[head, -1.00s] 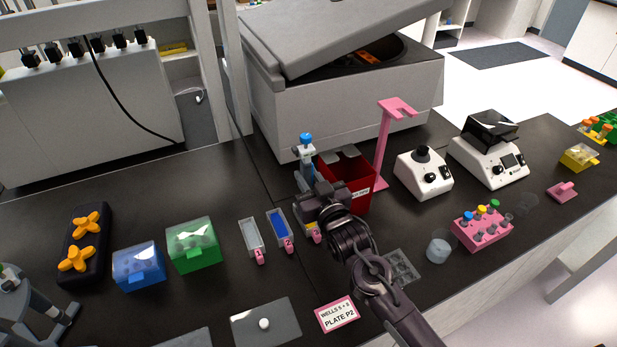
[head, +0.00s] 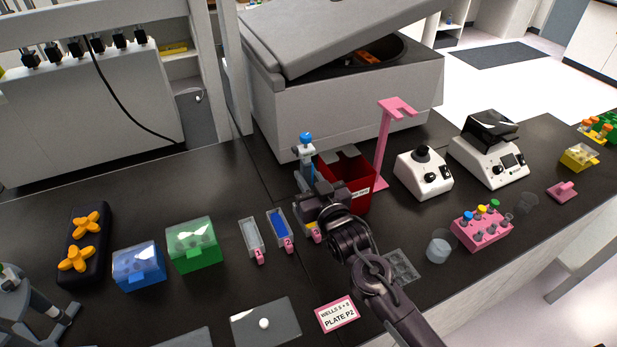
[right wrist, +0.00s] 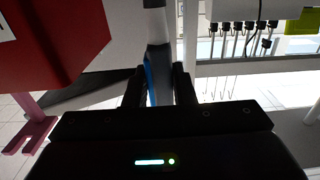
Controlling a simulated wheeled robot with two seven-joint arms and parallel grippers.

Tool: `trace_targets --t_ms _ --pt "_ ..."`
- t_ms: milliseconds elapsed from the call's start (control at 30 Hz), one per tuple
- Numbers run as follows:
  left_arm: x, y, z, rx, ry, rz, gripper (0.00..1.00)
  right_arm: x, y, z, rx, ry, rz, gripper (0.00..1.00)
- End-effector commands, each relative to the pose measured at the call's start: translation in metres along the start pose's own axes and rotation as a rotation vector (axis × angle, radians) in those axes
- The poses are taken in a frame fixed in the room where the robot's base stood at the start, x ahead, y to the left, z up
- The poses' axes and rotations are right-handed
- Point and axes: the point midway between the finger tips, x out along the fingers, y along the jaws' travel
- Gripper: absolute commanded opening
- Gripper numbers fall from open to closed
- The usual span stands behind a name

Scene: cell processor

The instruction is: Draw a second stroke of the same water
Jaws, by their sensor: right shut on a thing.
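My right gripper (head: 312,200) is shut on an upright blue-and-grey pipette (head: 307,160) with a blue top. The pipette also shows between the fingers in the right wrist view (right wrist: 155,60). Its lower end is hidden behind the gripper. Three narrow troughs with pink tags stand in a row: one with pale contents (head: 252,238), one with blue contents (head: 280,228), and a yellowish one (head: 312,228) partly hidden under the gripper. I cannot tell which holds the water. A clear well plate (head: 402,265) lies right of my arm. Part of my left arm shows at the lower left edge.
A red bin (head: 358,196) and a pink stand (head: 382,150) are close right of the pipette. Green (head: 193,250) and blue (head: 138,270) boxes stand left. A card reading "WELLS 5 + 6 PLATE P2" (head: 338,313) lies in front. A pink tube rack (head: 482,232) stands right.

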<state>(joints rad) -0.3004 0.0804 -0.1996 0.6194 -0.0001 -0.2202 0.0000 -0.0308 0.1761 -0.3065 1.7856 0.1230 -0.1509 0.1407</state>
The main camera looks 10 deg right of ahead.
Motion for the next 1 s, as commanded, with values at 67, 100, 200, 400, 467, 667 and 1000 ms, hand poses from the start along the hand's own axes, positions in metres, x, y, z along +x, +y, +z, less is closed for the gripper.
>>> trace_targets --t_ms 67,100,200,400,467,667,1000 --pt "0.0 0.0 0.0 0.0 0.0 0.0 0.36 0.0 0.0 -0.001 0.0 0.001 0.0 0.16" --pt "0.0 0.0 0.0 0.0 0.0 0.0 0.36 0.0 0.0 -0.001 0.0 0.001 0.0 0.16" --pt "-0.004 0.0 0.0 0.0 0.0 0.0 0.36 0.0 0.0 -0.004 0.0 0.001 0.0 0.16" --pt "-0.037 -0.001 -0.004 0.0 0.001 0.0 0.36 0.0 0.0 -0.042 0.0 0.002 0.0 0.16" --pt "-0.05 -0.001 -0.005 0.0 0.001 0.0 0.36 0.0 0.0 -0.056 0.0 0.002 0.0 0.16" --pt "-0.089 -0.001 -0.009 0.001 0.001 0.0 0.36 0.0 0.0 -0.102 0.001 0.003 0.0 0.16" --pt "-0.083 -0.001 -0.009 0.001 0.002 0.0 0.36 0.0 0.0 -0.118 0.0 0.001 0.0 0.16"
